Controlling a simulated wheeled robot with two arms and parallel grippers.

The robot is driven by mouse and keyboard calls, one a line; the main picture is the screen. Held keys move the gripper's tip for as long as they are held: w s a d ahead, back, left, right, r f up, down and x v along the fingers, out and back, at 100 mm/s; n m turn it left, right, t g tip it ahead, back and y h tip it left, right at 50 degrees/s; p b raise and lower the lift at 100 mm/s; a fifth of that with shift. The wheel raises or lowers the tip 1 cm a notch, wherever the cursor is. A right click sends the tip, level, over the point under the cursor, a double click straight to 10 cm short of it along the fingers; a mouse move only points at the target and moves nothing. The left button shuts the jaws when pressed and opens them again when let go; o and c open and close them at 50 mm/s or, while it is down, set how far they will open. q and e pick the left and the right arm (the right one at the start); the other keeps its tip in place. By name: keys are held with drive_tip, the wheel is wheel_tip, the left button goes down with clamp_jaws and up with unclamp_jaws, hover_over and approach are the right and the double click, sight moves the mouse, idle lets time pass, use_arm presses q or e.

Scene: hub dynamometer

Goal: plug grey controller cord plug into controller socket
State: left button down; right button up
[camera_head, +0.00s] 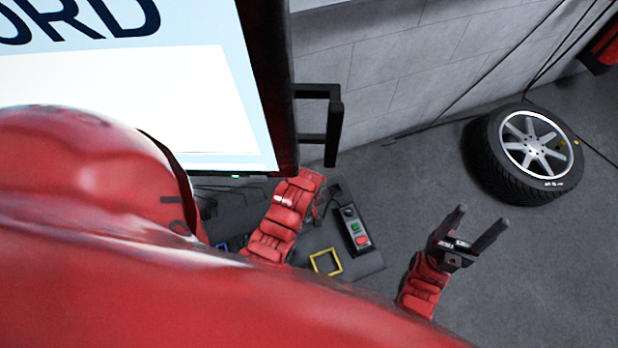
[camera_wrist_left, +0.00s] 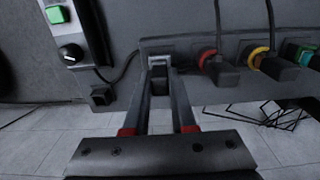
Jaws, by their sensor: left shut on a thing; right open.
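In the left wrist view, my left gripper (camera_wrist_left: 159,78) is shut on a grey plug (camera_wrist_left: 159,70). The plug is at the grey panel's edge, at a pale-framed spot that looks like the controller socket (camera_wrist_left: 158,58). The fingers hide much of the plug, and I cannot tell how deep it sits. The controller (camera_wrist_left: 75,40), with a green button and a black knob, is at the upper left. It also shows in the head view (camera_head: 353,228). There my left arm hides the left gripper's tips. My right gripper (camera_head: 483,216) is open and empty above the floor.
Plugs with red (camera_wrist_left: 207,60) and yellow (camera_wrist_left: 256,54) rings sit right of the held plug, their cords rising. A small dark block (camera_wrist_left: 103,95) is to the left. In the head view, a wheel (camera_head: 535,150) lies at the right, and a large screen (camera_head: 130,110) fills the upper left.

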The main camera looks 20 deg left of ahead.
use_arm(q)
drive_tip(key=c, duration=0.7)
unclamp_jaws()
drive_tip(key=shift+o, duration=0.2)
drive_tip(key=shift+r+b, duration=0.35)
drive_tip(key=shift+r, duration=0.15)
drive_tip(key=shift+s+d+r+b, duration=0.15)
drive_tip(key=shift+r+b, duration=0.35)
drive_tip(key=shift+r, duration=0.6)
drive_tip(key=s+d+r, duration=0.1)
drive_tip(key=s+d, duration=0.1)
drive_tip(key=s, duration=0.5)
drive_tip(key=s+d, duration=0.3)
drive_tip(key=s, duration=0.4)
drive_tip(key=shift+s+r, duration=0.35)
drive_tip(key=shift+s, duration=0.05)
drive_tip(key=shift+d, duration=0.1)
